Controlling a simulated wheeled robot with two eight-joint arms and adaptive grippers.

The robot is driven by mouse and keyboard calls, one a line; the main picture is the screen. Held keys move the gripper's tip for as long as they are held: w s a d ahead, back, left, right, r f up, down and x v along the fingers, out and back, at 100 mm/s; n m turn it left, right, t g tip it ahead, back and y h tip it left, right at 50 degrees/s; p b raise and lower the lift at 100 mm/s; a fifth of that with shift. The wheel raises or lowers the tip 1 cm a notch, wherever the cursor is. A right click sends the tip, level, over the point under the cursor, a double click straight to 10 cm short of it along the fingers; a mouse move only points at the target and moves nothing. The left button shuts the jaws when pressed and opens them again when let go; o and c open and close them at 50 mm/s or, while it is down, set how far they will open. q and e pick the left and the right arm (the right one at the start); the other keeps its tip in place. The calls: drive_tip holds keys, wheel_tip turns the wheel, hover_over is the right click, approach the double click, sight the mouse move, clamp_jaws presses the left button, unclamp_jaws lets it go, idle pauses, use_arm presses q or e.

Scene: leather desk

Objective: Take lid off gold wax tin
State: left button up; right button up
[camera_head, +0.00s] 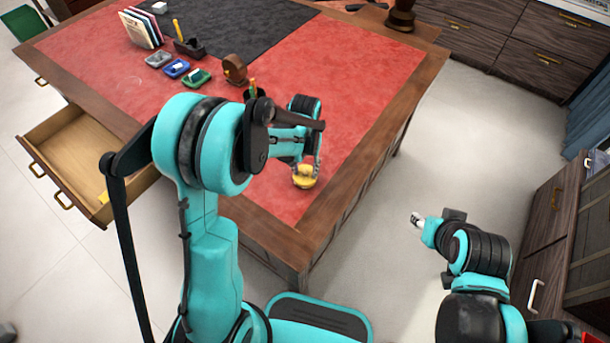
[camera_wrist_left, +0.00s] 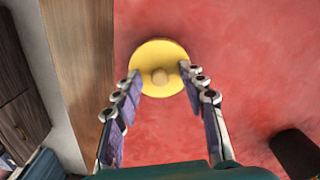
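The gold wax tin (camera_head: 305,181) stands on the red leather of the desk near its front right edge. In the left wrist view its round yellow lid (camera_wrist_left: 160,50) shows from above with a small knob (camera_wrist_left: 160,76) in the middle. My left gripper (camera_head: 304,165) points down over the tin. In the wrist view the fingers of this gripper (camera_wrist_left: 161,78) are apart, one on each side of the knob, with nothing between them clearly gripped. Whether the fingertips touch the lid cannot be told. My right gripper (camera_head: 416,219) is off to the right, over the floor, away from the desk.
The desk's wooden border (camera_head: 372,130) runs close to the tin. A brown tape dispenser (camera_head: 234,70), small trays (camera_head: 176,68) and upright books (camera_head: 141,28) stand farther back. A drawer (camera_head: 80,158) is open at the left. The red leather right of the tape dispenser is clear.

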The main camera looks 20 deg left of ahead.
use_arm(q)
clamp_jaws()
drive_tip(key=shift+r, duration=0.1)
drive_tip(key=shift+r, duration=0.1)
